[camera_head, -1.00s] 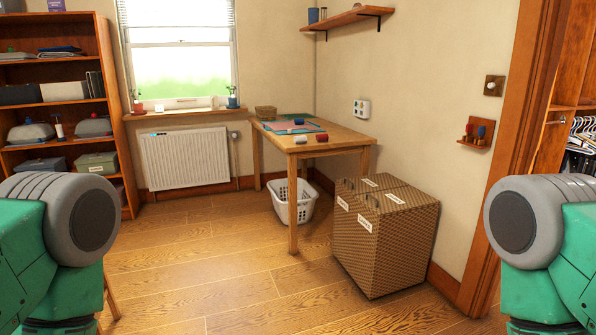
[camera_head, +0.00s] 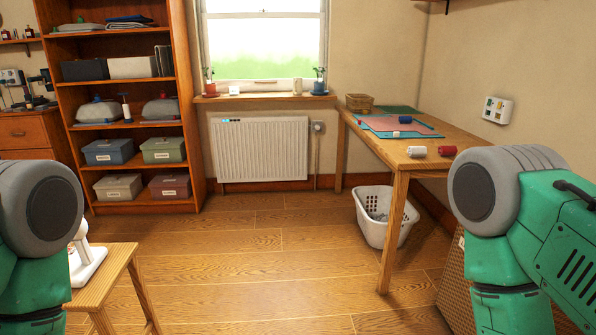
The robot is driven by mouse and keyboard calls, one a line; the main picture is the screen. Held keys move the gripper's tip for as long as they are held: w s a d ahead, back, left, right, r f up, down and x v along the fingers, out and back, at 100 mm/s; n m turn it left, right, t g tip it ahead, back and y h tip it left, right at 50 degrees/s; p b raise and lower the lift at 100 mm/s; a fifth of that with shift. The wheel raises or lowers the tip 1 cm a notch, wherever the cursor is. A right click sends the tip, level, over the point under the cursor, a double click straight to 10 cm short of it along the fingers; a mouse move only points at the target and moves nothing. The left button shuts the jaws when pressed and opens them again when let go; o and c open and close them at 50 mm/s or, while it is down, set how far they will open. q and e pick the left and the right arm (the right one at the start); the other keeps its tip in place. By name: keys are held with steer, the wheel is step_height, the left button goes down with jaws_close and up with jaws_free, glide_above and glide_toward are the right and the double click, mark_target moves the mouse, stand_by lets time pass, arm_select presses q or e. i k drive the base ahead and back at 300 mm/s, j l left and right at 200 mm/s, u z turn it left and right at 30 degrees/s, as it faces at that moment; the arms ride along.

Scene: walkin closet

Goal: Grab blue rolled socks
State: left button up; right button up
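A white item (camera_head: 405,119) lies on the mat. Only the upper parts of my two arms show, at the left and right edges; neither gripper is in view.
A white laundry basket (camera_head: 374,232) with something grey inside stands under the table. A shelf unit (camera_head: 186,100) with boxes and a radiator (camera_head: 260,149) line the far wall. A small wooden stool or table (camera_head: 110,275) stands front left. The floor (camera_head: 270,250) between is clear.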

mark_target(404, 119)
steer(key=i, duration=2.05)
steer(key=i+z, duration=0.25)
steer(key=i, duration=0.25)
steer(key=i+j+z, duration=0.3)
steer(key=i, duration=0.15)
steer(key=i+j+z, duration=0.25)
steer(key=i, duration=0.2)
steer(key=i+j+z, duration=0.25)
steer(key=i+j, duration=0.05)
steer(key=i, duration=0.1)
